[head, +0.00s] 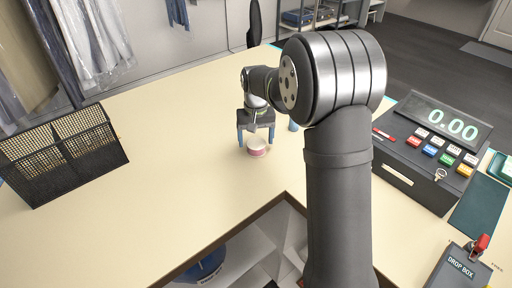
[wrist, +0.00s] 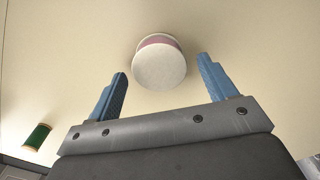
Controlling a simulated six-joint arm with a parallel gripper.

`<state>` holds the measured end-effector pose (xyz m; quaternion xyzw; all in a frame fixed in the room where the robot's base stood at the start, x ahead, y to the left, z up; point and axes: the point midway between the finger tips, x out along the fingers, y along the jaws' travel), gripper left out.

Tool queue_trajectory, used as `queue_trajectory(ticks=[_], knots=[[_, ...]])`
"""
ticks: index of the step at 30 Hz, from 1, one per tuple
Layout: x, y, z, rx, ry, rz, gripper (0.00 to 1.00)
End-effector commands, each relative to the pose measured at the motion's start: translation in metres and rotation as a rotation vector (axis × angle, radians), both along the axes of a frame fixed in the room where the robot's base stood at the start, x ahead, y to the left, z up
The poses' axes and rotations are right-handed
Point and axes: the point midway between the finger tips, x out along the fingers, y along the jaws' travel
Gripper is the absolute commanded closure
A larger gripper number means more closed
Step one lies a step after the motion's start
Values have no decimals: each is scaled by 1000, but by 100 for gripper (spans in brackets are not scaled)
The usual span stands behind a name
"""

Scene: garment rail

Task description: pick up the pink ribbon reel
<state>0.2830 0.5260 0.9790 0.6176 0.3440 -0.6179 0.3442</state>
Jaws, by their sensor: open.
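The pink ribbon reel (head: 257,147), with white end discs and a pink band, stands on the cream counter (head: 180,140). In the wrist view the reel (wrist: 160,64) lies just beyond the fingertips, centred a little nearer the left finger, with a white end facing the camera. My gripper (head: 256,140) is over the reel in the head view, pointing down. In the wrist view my gripper (wrist: 163,66) is open, its two blue fingers apart with nothing held between them.
The counter left of the reel is clear.

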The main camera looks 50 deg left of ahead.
Motion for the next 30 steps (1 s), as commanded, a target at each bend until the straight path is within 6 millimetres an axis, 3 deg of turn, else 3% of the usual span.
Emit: queue_trajectory(ticks=[4, 12, 19, 30], knots=[[0, 0, -18, -1, 1, 0, 23], [0, 0, -21, 0, 0, 0, 23], [0, 0, -21, 1, -1, 0, 66], [0, 0, -16, 3, -2, 0, 66]])
